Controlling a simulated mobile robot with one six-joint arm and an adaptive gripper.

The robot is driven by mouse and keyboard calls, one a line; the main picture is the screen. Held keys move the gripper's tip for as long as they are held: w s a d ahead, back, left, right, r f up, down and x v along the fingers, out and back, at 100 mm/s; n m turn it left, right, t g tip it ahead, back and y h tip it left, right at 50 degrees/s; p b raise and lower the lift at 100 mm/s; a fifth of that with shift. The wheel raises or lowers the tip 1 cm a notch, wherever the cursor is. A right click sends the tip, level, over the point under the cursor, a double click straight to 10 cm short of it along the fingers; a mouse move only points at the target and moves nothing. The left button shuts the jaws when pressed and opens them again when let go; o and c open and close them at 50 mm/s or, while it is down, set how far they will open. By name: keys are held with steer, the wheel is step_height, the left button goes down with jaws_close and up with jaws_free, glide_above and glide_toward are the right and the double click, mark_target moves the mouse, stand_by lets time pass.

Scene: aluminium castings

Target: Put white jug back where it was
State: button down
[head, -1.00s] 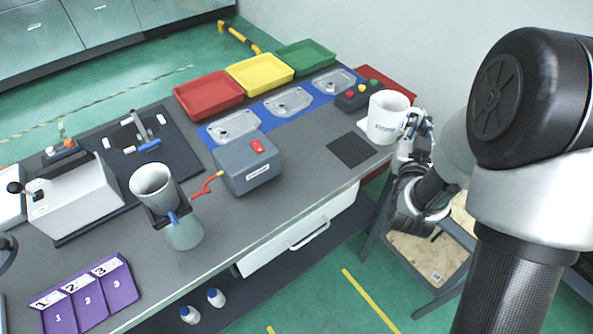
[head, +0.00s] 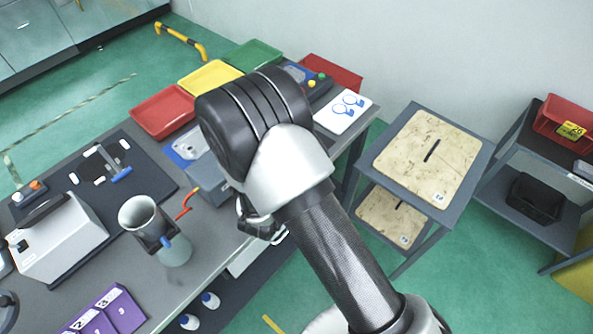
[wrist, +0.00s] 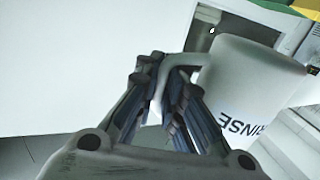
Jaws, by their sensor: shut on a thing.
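The white jug (wrist: 262,75), with dark "RINSE" lettering, shows at the right of the wrist view. My gripper (wrist: 162,92) is shut on its handle, and the jug body is beside the fingers. In the head view my own arm hides the jug and most of the gripper. A white card (head: 343,111) with blue ring outlines lies bare at the right end of the grey bench. Whether the jug is touching any surface cannot be told.
A two-level stand with a beige board (head: 430,158) is right of the bench. Red (head: 163,111), yellow (head: 209,76) and green (head: 251,56) trays line the back. A grey funnel stand (head: 170,250) and purple numbered holders (head: 108,312) are at left.

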step_height(320, 180, down, 14)
steer(key=b, duration=0.3)
steer(key=shift+f+b, duration=0.2)
steer(key=shift+b, duration=0.25)
steer(key=c, duration=2.2)
jaws_free()
steer(key=o, duration=0.5)
